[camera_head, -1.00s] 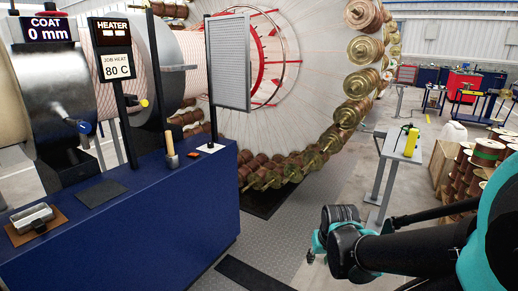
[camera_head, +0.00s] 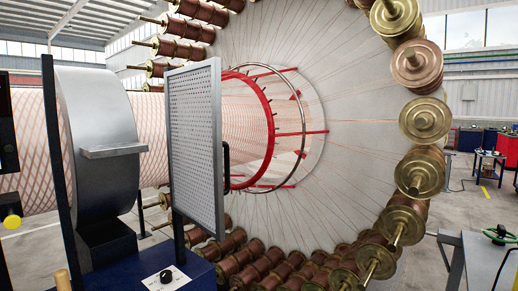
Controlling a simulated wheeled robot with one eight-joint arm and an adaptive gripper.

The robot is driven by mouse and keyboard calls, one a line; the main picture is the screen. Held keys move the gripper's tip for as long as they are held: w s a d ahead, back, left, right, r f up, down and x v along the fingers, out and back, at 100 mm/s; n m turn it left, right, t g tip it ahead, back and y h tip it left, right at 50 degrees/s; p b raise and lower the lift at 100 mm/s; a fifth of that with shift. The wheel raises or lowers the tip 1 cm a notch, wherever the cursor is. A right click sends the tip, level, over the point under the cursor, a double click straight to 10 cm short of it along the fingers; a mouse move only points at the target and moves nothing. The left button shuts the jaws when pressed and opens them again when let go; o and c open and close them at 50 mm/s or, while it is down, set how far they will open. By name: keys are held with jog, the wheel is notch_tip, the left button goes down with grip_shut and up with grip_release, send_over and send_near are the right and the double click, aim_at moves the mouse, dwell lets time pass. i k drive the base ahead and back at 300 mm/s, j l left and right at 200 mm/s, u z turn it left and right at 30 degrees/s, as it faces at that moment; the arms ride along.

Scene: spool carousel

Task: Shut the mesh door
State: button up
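The mesh door (camera_head: 197,150) is a grey perforated panel in a plain metal frame, left of the picture's middle. It stands upright on a dark post (camera_head: 178,235) at its left edge, in front of the spool carousel. A black bar handle (camera_head: 226,165) shows at its right edge, partly hidden behind the panel. The panel is turned at an angle to me, and I cannot tell from this view how far it stands open. My gripper is not in view.
The carousel's pale disc (camera_head: 345,140) carries several brass-and-copper spools (camera_head: 425,118) around its rim. A red ring (camera_head: 262,130) surrounds the wound tube behind the door. A dark blue cabinet (camera_head: 110,272) is at lower left; a grey table (camera_head: 485,255) is at lower right.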

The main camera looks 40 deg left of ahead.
aim_at(206, 213)
jog(key=i, duration=0.85)
jog(key=i+l+u, duration=0.1)
jog(key=i+u, duration=0.15)
jog(key=u, duration=0.15)
jog(key=i+l+u, duration=0.2)
jog(key=u, duration=0.2)
jog(key=i+l+u, duration=0.1)
jog(key=u, duration=0.35)
jog(key=l+u, duration=0.3)
jog(key=u, duration=0.15)
jog(key=l+u, duration=0.2)
jog(key=u, duration=0.25)
jog(key=l+u, duration=0.25)
jog(key=u, duration=0.15)
jog(key=l+u, duration=0.2)
jog(key=u, duration=0.25)
jog(key=k+l+u, duration=0.1)
jog(key=u, duration=0.35)
jog(key=i+l+z, duration=0.1)
jog(key=z, duration=0.3)
jog(key=i, duration=0.1)
